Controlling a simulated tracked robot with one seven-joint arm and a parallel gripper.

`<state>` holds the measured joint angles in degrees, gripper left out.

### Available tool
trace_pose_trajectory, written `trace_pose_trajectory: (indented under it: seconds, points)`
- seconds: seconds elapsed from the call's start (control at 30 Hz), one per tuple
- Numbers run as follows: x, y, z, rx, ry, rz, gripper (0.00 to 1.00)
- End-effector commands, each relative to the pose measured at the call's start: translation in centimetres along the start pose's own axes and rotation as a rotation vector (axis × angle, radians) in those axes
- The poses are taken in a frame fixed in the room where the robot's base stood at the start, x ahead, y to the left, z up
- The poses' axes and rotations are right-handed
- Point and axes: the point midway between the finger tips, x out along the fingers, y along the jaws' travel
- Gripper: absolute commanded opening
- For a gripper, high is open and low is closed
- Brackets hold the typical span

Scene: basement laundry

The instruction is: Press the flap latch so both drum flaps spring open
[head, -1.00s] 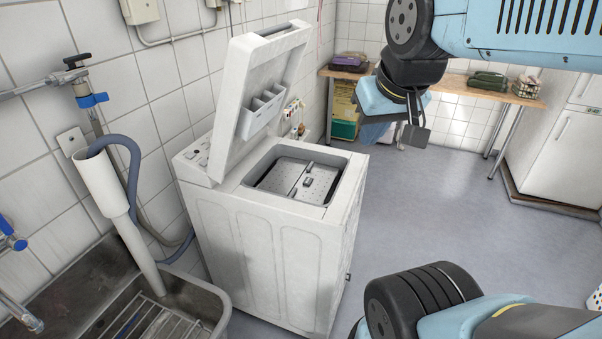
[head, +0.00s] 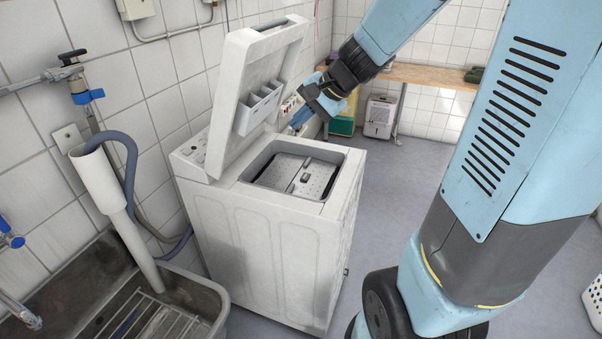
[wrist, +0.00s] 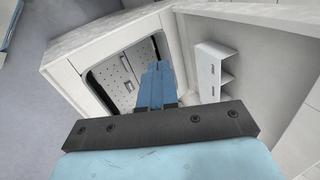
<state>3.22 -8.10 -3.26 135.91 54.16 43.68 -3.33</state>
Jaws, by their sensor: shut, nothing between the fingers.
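The top-loading washing machine (head: 275,250) stands with its lid (head: 258,75) raised. In its top opening, the perforated metal drum flaps (head: 316,180) lie shut and flat, with a small dark latch (head: 305,177) where they meet. The wrist view also shows the flaps (wrist: 108,73) and the latch (wrist: 128,86). My gripper (head: 300,118) is shut and empty, above and behind the back right of the opening, apart from the flaps. In the wrist view its blue fingers (wrist: 157,80) are together and cover part of the opening's edge.
The raised lid carries a detergent drawer (head: 260,107), also in the wrist view (wrist: 212,72), close to my fingers. A steel sink (head: 150,310) with a drain pipe (head: 115,200) is at left. A wooden bench (head: 425,75) stands at the back.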

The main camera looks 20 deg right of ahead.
Motion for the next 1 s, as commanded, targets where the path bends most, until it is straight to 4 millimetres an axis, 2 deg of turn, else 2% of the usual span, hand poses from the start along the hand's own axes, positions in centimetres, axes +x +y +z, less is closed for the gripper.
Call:
trace_pose_trajectory:
  seconds: [0.03,0.27,0.4,0.6,0.8,1.0]
  points:
    - [1.3,0.0,-1.4,0.067,-0.003,-0.018,0.0]
    - [6.5,0.5,-7.3,0.368,0.016,-0.106,0.0]
    - [9.8,1.9,-11.1,0.555,0.046,-0.146,0.0]
    - [13.8,4.8,-15.7,0.783,0.103,-0.183,0.0]
    - [15.9,6.8,-18.1,0.907,0.142,-0.201,0.0]
    - [16.3,7.3,-18.6,0.934,0.152,-0.205,0.0]
